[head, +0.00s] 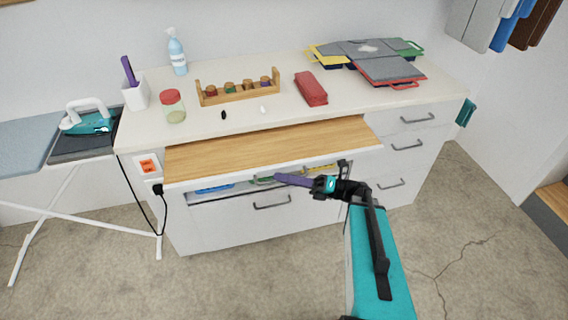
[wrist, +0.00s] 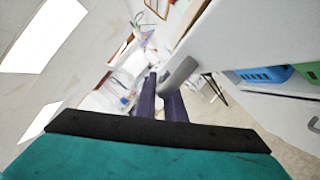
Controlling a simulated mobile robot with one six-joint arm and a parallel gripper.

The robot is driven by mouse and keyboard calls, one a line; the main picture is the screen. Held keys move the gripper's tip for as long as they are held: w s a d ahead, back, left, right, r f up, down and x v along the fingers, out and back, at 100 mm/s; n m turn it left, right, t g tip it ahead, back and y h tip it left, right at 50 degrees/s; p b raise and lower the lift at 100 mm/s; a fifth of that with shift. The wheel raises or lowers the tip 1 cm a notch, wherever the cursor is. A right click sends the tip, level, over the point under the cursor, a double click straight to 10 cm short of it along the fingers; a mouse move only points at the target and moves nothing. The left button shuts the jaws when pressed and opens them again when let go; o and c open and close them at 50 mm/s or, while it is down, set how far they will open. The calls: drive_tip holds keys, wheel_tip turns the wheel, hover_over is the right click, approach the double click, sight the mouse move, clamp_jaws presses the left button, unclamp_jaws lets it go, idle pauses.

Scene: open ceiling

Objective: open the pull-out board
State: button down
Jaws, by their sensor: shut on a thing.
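The pull-out board (head: 255,149) is a wooden panel with a white front edge, and it stands out from under the cabinet's countertop. My gripper (head: 279,178) has purple fingers and is at the middle of the board's front edge. In the wrist view my gripper (wrist: 162,80) is shut on a grey handle (wrist: 179,75) on the white front. The fingers hide most of the handle in the head view.
Under the board is a compartment with a blue container (head: 214,187) and other coloured ones. A drawer handle (head: 272,202) lies lower. A spice rack (head: 238,93), red case (head: 311,88) and jar (head: 173,107) stand on the counter. An ironing board (head: 25,143) is at left.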

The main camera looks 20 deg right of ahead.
drive_tip(key=s+p, duration=1)
drive_tip(key=s, duration=0.5)
drive_tip(key=shift+a, duration=0.15)
drive_tip(key=c, duration=2.1)
unclamp_jaws()
drive_tip(key=shift+a, duration=0.1)
drive_tip(key=shift+w, duration=0.1)
drive_tip(key=shift+d, duration=0.25)
